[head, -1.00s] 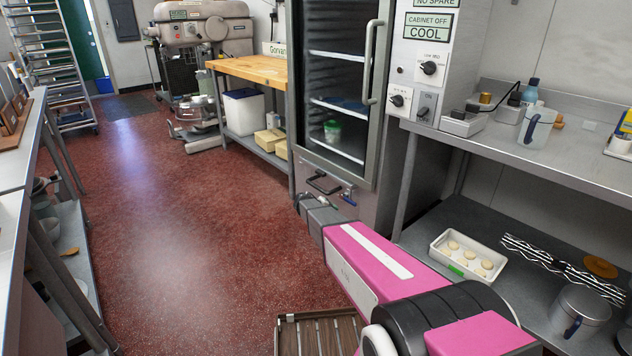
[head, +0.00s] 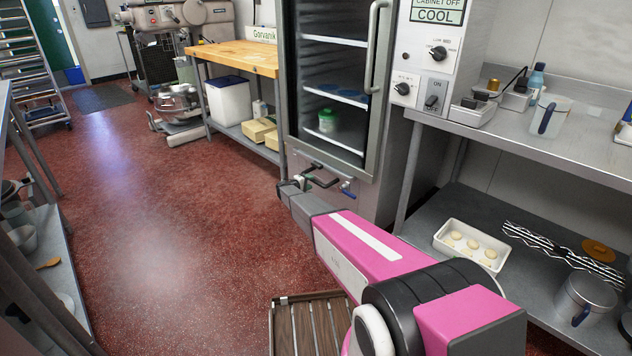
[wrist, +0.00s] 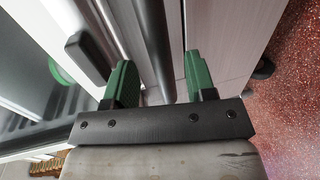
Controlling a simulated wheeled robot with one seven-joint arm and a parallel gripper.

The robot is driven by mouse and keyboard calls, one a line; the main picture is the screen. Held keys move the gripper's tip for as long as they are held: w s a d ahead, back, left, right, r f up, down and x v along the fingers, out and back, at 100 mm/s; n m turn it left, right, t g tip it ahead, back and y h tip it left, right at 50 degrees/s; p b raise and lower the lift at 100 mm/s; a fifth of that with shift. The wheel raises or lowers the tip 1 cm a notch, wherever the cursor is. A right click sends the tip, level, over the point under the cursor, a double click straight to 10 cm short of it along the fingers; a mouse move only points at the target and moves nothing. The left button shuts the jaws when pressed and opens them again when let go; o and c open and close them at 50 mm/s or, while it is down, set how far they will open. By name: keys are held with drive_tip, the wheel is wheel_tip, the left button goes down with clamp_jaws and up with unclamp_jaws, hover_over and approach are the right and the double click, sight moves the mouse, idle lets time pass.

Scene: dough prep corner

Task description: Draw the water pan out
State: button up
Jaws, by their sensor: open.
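The water pan shows only as the low front panel (head: 366,209) of the glass-door cabinet, with a black bar handle (head: 322,178) on it. A small blue-handled valve (head: 347,188) sits to the handle's right. The pan's inside is hidden. My gripper (head: 302,182) is at the left end of the handle in the head view, partly hidden by my wrist. In the wrist view my gripper (wrist: 160,76) has its green fingers apart. A dark bar (wrist: 154,40) runs diagonally between them; I cannot tell whether either finger touches it.
The cabinet's glass door (head: 330,75) is shut, with a long vertical handle (head: 375,45). A steel bench (head: 540,150) stands at right, with a tray of dough pieces (head: 440,240) on its lower shelf. A wooden table (head: 235,57) is left.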

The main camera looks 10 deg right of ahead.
sight(316, 180)
drive_tip(key=x, duration=0.5)
drive_tip(key=shift+w+d, duration=0.15)
drive_tip(key=shift+d, duration=0.05)
clamp_jaws()
drive_tip(key=f+v, duration=0.2)
drive_tip(key=v, duration=1)
drive_tip(key=a+f+v, duration=0.1)
drive_tip(key=f+v, duration=0.2)
drive_tip(key=v, duration=1)
drive_tip(key=shift+s, duration=0.45)
drive_tip(key=shift+a+f, duration=0.1)
drive_tip(key=shift+f, duration=0.05)
unclamp_jaws()
drive_tip(key=v, duration=1)
drive_tip(key=shift+s+a, duration=0.2)
drive_tip(key=shift+a, duration=0.15)
